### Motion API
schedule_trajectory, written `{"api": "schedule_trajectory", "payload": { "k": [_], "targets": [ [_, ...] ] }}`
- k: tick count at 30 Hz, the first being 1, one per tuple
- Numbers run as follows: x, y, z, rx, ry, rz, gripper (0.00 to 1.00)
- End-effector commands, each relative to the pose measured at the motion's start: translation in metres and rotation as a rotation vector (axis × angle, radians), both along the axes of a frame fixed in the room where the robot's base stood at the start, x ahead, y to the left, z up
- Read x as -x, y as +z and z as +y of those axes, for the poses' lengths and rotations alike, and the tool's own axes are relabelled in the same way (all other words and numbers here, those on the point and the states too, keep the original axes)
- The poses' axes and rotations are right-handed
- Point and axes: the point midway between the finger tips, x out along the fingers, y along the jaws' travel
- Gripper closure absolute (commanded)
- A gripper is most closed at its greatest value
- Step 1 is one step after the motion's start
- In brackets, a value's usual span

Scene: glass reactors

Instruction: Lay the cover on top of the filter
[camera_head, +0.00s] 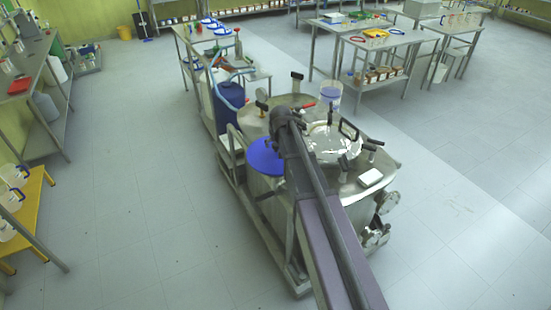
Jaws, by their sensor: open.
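A flat blue round disc (262,158), which looks like the cover, lies level at the left of my arm's end. It appears to be on or just above a steel cylinder (266,187), probably the filter; I cannot tell whether they touch. My arm hides the disc's right edge. My gripper (282,118) is at the dark far end of my arm, just beyond the disc in the picture. It is open, and its fingertips are hard to make out. I see nothing held in it.
A large steel vessel top (355,182) with a shiny round lid (334,143), black handles and valves surrounds the arm. A clear cylinder (331,95) and a blue drum (229,100) stand behind. Benches line the left and back. The floor (160,180) is open on both sides.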

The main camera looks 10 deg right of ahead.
Motion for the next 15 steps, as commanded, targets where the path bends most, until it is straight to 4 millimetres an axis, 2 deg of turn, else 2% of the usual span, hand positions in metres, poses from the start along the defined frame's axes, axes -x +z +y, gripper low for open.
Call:
{"api": "schedule_trajectory", "payload": {
  "k": [1,4,15],
  "targets": [
    [-0.0021,-0.0070,0.0000,0.000,0.000,0.000,0.14],
    [-0.0041,-0.0113,0.0001,0.000,0.000,0.000,0.14],
    [-0.0054,-0.0128,0.0004,0.000,0.000,0.000,0.14]
  ]
}}
